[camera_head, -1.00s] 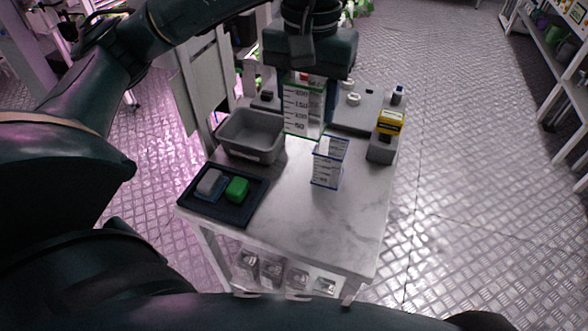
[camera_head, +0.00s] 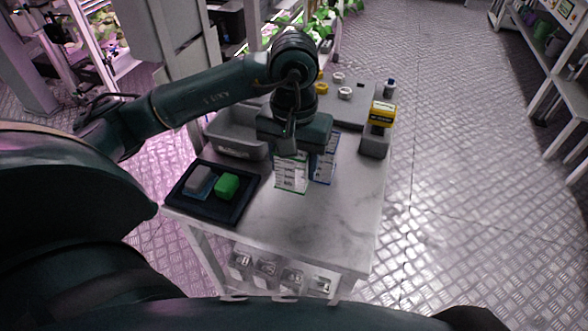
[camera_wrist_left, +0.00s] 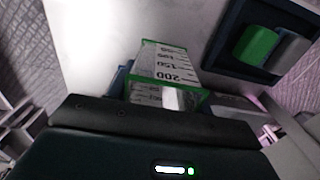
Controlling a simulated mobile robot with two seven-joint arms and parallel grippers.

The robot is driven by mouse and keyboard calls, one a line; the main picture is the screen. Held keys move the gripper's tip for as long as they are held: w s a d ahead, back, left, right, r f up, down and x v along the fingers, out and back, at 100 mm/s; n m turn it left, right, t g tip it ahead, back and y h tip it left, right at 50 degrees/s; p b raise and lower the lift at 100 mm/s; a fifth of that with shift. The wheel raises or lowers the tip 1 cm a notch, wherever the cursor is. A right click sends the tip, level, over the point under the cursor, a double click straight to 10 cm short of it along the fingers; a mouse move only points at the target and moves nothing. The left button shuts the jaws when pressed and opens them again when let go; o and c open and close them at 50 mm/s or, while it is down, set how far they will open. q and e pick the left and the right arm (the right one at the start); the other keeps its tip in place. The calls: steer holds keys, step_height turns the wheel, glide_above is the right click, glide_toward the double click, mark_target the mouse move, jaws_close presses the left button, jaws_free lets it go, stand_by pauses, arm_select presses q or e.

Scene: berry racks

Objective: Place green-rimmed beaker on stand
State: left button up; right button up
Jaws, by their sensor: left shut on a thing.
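The green-rimmed beaker (camera_head: 291,176) is clear with dark scale marks. My left gripper (camera_head: 294,150) is shut on its upper part, above the front half of the table. The beaker is about upright; I cannot tell whether its base touches the tabletop. The blue-rimmed beaker (camera_head: 326,165) stands just right of it and is partly hidden by my gripper. In the left wrist view the green-rimmed beaker (camera_wrist_left: 170,62) extends away from my gripper. A low grey platform (camera_head: 350,114) is at the table's back, partly hidden by my arm. My right gripper is not in view.
A dark tray (camera_head: 226,214) with green and grey blocks lies at the left, and a grey bin (camera_head: 232,146) behind it. A grey block (camera_head: 375,147) with a yellow item stands at the right edge. The front right of the marble tabletop (camera_head: 335,225) is clear.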

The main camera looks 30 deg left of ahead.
mark_target(294, 174)
arm_select(q)
steer(key=shift+f, duration=1.3)
steer(key=shift+f+b, duration=0.3)
steer(key=shift+b, duration=0.05)
steer(key=o, duration=0.9)
steer(key=shift+r, duration=0.15)
steer(key=shift+o, duration=0.2)
